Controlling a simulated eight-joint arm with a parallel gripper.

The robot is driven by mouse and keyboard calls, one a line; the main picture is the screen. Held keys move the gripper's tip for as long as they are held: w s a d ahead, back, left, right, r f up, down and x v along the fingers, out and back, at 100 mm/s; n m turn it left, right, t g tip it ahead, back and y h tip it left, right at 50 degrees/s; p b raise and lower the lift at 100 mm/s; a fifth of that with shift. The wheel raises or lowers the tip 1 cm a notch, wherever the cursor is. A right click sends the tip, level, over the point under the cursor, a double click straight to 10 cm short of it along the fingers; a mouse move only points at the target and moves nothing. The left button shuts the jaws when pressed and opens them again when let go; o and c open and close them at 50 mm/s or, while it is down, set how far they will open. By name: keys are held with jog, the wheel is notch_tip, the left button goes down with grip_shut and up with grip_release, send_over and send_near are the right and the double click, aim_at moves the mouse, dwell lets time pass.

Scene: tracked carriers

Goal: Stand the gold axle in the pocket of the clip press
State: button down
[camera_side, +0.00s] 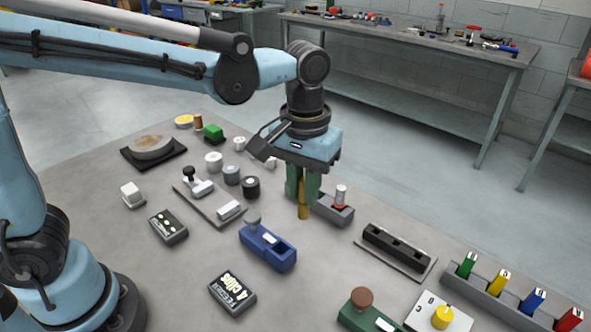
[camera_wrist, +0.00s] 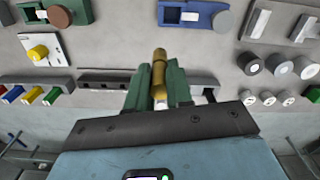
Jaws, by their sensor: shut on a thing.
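My gripper (camera_side: 298,190) has green fingers and is shut on the gold axle (camera_side: 303,208). The axle hangs about upright, its lower end sticking out below the fingers. In the wrist view my gripper (camera_wrist: 158,88) holds the axle (camera_wrist: 159,58) between its fingertips. I cannot tell its exact height above the table. Two press-like bodies stand nearer the side camera: a blue one (camera_side: 262,252) with a grey knob and a light recess, and a green one (camera_side: 355,318) with a brown knob. Both also show in the wrist view, blue (camera_wrist: 205,14) and green (camera_wrist: 75,10). Which is the clip press is unclear.
A grey block (camera_side: 340,216) with a red-and-white cylinder stands close behind the axle. A dark slotted holder (camera_side: 385,257) is to the right, with a rack of coloured pieces (camera_side: 500,303) beyond. Black boxes, one marked "4 clips" (camera_side: 233,294), lie left. Table between blue body and slotted holder is clear.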

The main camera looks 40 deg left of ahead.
jog(key=s+a+f, duration=0.1)
jog(key=s+f, duration=0.3)
jog(key=f, duration=0.1)
jog(key=shift+a+f, duration=0.2)
jog(key=shift+a, duration=0.2)
jog(key=shift+f, duration=1.6)
dwell(2.8)
jog(key=shift+c, duration=2.3)
grip_release()
notch_tip(320, 180, up, 7)
